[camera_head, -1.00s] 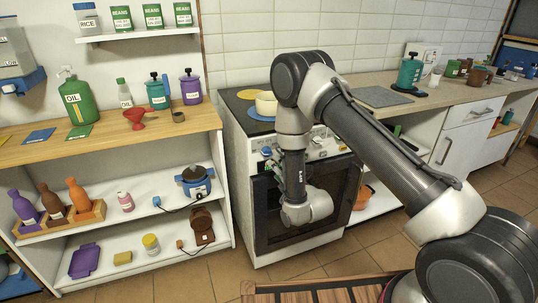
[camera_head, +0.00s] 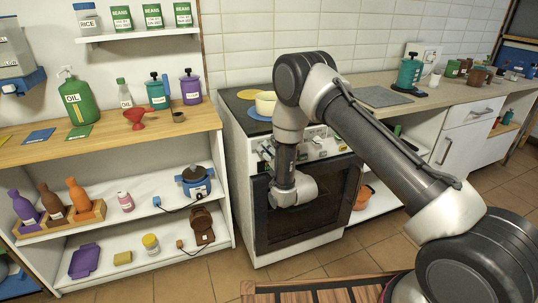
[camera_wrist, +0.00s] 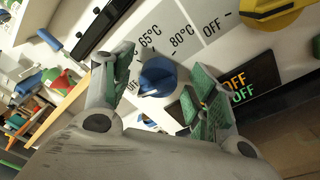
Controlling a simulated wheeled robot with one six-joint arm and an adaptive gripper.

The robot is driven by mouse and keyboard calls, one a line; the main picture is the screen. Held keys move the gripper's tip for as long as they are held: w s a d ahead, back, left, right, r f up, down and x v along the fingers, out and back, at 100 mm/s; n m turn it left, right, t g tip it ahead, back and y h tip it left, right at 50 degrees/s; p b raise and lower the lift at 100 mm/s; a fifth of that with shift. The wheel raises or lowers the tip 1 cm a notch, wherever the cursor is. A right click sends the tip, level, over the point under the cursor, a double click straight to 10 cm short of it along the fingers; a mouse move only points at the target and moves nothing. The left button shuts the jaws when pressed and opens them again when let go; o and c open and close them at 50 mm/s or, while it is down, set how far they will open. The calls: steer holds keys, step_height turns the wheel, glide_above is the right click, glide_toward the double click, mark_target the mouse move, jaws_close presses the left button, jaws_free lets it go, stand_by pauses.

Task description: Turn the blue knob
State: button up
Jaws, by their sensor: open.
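The blue knob (camera_wrist: 158,77) is on the white front panel of the stove (camera_head: 250,232), beside printed marks that include 65°C and 80°C. In the wrist view it lies between the two green-padded fingers of my gripper (camera_wrist: 164,72). The gripper is open, with visible space on both sides of the knob; I cannot tell whether the fingertips reach past its face. In the head view my gripper (camera_head: 267,152) is close to the left part of the panel and hides the blue knob.
A yellow knob (camera_wrist: 272,12) and a dark display (camera_wrist: 240,88) reading OFF twice are near the blue knob. A cream pot (camera_head: 265,104) stands on the stove top. A shelf unit with a wooden top (camera_head: 100,147) stands close on the left.

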steer(key=c, duration=1)
steer(key=shift+c, duration=0.2)
